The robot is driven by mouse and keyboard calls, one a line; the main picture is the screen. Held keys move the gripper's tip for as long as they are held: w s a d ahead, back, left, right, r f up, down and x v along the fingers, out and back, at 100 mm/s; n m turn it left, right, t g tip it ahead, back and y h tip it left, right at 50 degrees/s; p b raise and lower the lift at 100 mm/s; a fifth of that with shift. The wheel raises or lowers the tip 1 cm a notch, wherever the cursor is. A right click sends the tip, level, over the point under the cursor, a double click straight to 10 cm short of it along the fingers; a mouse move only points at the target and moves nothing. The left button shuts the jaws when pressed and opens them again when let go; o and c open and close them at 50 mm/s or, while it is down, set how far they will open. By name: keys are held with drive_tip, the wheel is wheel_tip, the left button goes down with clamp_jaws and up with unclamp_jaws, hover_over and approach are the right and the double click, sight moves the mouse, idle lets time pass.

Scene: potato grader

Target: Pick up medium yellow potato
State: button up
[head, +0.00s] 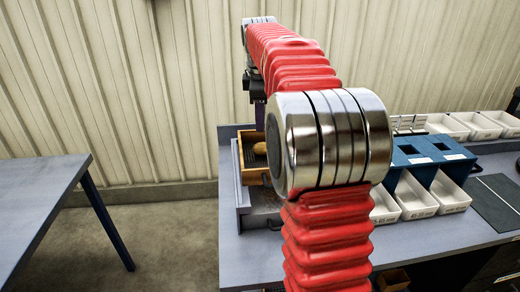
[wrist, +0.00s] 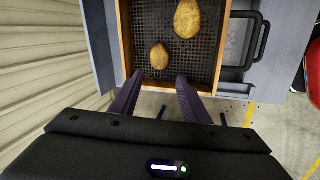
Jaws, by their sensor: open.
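Two yellow-brown potatoes lie in a wooden-sided tray with a dark mesh floor (wrist: 210,72). The smaller potato (wrist: 159,56) lies just beyond my fingertips, roughly in line with the gap between them. The larger potato (wrist: 187,18) lies farther off and to the right, near the top edge of the wrist view. The pictures do not settle which one counts as medium. My gripper (wrist: 158,76) is open and empty, its two dark fingers apart over the tray's near end. In the head view one potato (head: 260,148) shows in the tray (head: 254,172), partly hidden by my arm.
Right of my arm, white labelled bins (head: 416,199) and a blue stand with square openings (head: 430,149) occupy the bench. More white bins (head: 472,124) stand behind. A black handle (wrist: 255,40) is right of the tray. Another table (head: 38,195) is at left, with floor between.

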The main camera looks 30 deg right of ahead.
approach(261, 145)
drive_tip(key=shift+x, duration=2.4)
drive_tip(key=shift+s+a+f, duration=0.1)
drive_tip(key=shift+a, duration=0.05)
drive_tip(key=shift+x, duration=2.55)
drive_tip(key=c, duration=0.8)
